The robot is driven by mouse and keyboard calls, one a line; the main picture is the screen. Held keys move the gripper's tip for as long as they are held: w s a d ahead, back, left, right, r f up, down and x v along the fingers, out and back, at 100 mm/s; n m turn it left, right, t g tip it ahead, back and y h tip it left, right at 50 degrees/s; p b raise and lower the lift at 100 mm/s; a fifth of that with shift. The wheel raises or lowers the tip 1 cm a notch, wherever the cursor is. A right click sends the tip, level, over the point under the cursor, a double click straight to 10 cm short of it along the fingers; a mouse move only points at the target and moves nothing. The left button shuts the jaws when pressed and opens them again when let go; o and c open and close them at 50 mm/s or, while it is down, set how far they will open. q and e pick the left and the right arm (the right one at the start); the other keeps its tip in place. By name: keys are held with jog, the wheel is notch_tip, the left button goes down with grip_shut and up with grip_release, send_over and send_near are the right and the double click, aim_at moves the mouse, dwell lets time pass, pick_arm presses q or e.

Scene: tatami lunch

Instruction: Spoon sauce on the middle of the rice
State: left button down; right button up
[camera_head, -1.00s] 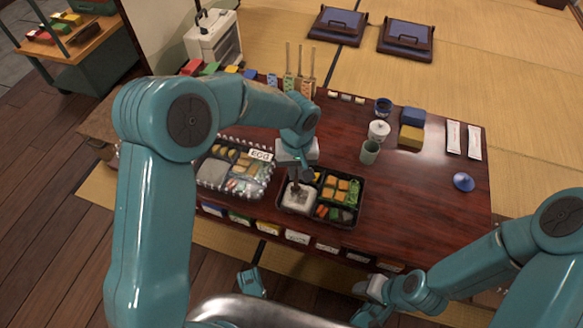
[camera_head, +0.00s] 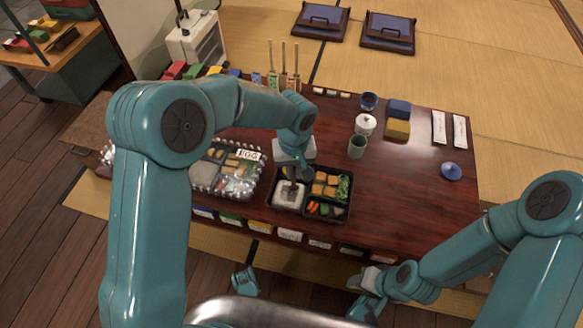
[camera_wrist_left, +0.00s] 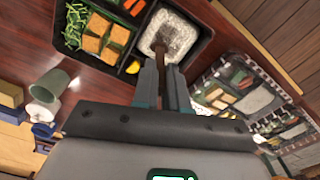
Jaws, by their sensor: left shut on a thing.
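The open black bento box (camera_head: 312,219) lies on the dark wooden table, with white rice (camera_head: 289,197) in its left compartment. The rice also shows in the left wrist view (camera_wrist_left: 181,38), white with dark specks. My left gripper (camera_head: 289,180) is above the rice, shut on a thin brown spoon handle (camera_wrist_left: 160,58) that points down to the rice. The spoon's bowl is hard to make out, and I cannot tell if it carries sauce. My right gripper (camera_head: 366,290) is low at the table's front side, away from the box; its fingers are too small to read.
A clear-lidded bento (camera_head: 225,170) lies left of the open box. The table's right side is mostly clear.

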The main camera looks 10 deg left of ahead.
pick_arm(q)
jog(key=shift+d+f, duration=0.1)
jog(key=shift+d, duration=0.95)
notch_tip(320, 180, up, 7)
jog(key=p, duration=0.5)
